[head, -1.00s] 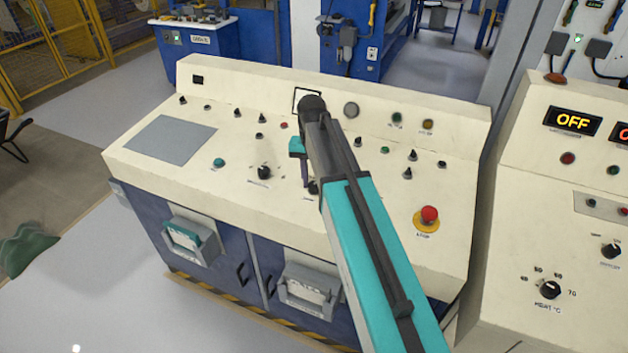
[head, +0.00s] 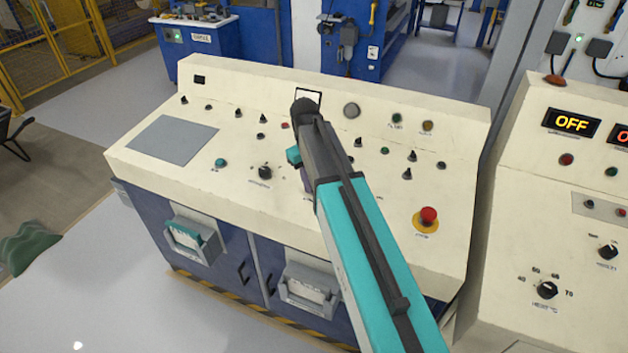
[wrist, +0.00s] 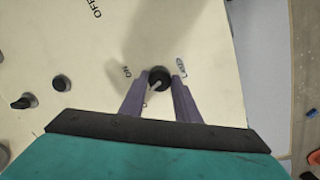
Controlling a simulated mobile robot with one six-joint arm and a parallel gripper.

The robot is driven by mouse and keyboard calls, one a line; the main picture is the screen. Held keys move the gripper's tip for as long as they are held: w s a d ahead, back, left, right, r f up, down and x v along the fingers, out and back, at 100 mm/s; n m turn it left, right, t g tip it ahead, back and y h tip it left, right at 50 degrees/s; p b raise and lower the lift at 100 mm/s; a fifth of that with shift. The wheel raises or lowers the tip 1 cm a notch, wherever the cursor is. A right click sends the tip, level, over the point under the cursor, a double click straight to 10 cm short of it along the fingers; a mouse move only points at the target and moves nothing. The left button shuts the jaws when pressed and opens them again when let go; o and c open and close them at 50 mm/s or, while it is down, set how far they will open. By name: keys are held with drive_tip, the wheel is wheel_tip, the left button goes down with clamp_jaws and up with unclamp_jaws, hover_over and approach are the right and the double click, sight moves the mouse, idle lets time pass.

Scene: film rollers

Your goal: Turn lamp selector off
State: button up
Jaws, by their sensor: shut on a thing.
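In the wrist view, a round black selector knob (wrist: 160,74) with a pale pointer sits on the cream panel. The pointer slants toward the lower left of the picture. Lettering beside it reads ON on the left, and a small word on the right seems to read LAMP. My gripper (wrist: 158,84) has its two purple fingers on either side of the knob, shut on it. In the head view, my gripper (head: 306,182) is down at the sloping console (head: 320,215), and my arm hides the knob there.
Other knobs and buttons stand close by, including a black rotary knob (head: 265,173) to the left and a red stop button (head: 429,215) to the right. A second panel with an OFF display (head: 571,121) stands at the far right. A grey plate (head: 173,140) lies at the console's left.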

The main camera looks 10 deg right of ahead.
drive_tip(key=shift+a+n, duration=0.1)
drive_tip(key=shift+n, duration=1)
drive_tip(key=o, duration=1)
drive_tip(key=shift+o, duration=0.2)
drive_tip(key=shift+r, duration=0.15)
wheel_tip(320, 180, up, 13)
drive_tip(key=a+b, duration=0.1)
drive_tip(key=b, duration=0.2)
drive_tip(key=shift+a+r, duration=0.2)
drive_tip(key=shift+a, duration=0.05)
drive_tip(key=shift+r, duration=0.1)
